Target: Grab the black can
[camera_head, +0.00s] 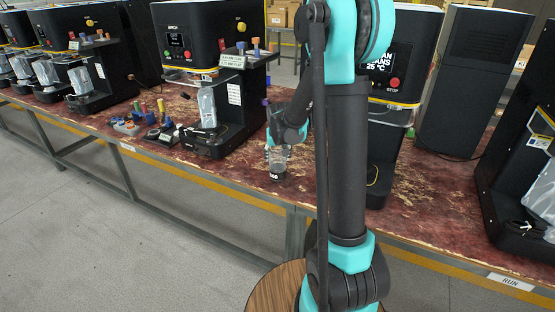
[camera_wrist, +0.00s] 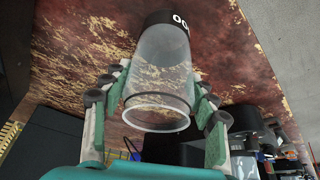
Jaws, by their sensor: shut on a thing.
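A clear, see-through can with a black band bearing white characters (camera_wrist: 165,65) stands between the fingers of my gripper (camera_wrist: 160,108) in the wrist view. The fingers press on its sides near the open rim, and the black band is at the far end. In the head view the can (camera_head: 277,172) is at the middle of the worn red bench top (camera_head: 235,165), with its black band at the bottom. My gripper (camera_head: 278,152) is shut around its upper part. I cannot tell whether the can's base touches the bench.
A black seamer machine (camera_head: 203,115) stands left of the can, with colored-handled tools (camera_head: 150,118) further left. Another black machine (camera_head: 392,110) stands to the right, partly behind my arm. A dark tower (camera_head: 465,80) is further right. The bench's front edge is close to the can.

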